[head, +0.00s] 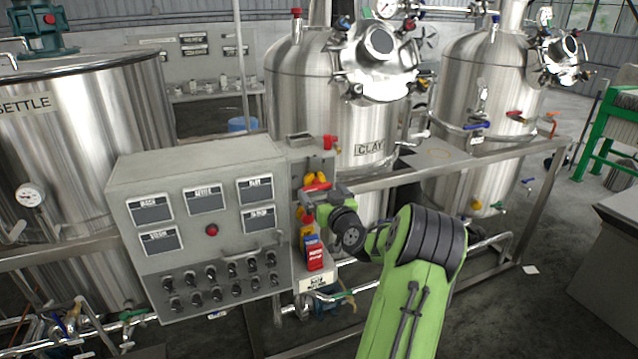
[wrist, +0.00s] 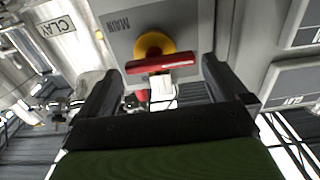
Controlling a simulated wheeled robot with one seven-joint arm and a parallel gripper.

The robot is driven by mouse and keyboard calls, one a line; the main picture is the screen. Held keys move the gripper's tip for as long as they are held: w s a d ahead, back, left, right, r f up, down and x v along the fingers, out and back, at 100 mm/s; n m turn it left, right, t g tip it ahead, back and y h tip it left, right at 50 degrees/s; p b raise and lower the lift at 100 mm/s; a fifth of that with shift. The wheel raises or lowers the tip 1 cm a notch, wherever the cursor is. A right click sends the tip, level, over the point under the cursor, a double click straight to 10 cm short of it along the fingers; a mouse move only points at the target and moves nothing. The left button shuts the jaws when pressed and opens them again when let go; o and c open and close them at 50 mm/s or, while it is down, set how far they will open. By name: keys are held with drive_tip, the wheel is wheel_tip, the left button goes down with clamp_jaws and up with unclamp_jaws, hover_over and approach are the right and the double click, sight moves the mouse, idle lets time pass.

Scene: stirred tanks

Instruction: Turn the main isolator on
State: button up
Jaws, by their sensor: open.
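The main isolator is a red bar handle (wrist: 162,63) on a round yellow base (wrist: 153,44), on a grey plate marked MAIN (wrist: 118,24). In the wrist view the handle lies nearly level across the picture. In the head view the red handle (head: 318,186) shows at the right side of the grey control box, partly hidden by my gripper. My gripper (wrist: 168,88) is open, with its two dark fingers on either side below the handle in the wrist view. It appears close to the handle but not closed on it. In the head view my gripper (head: 322,203) is in front of the isolator column.
The grey control box (head: 135,272) has several dark switches and a red button (head: 211,230). Below the isolator hang red tags (head: 315,257). A tank marked CLAY (head: 300,90) stands behind, and a metal rail (head: 450,164) runs to the right. Open floor (head: 560,270) lies at right.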

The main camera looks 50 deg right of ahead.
sight(315, 184)
drive_tip(key=shift+x, duration=1.15)
drive_tip(key=c, duration=0.7)
drive_tip(key=shift+c, duration=0.2)
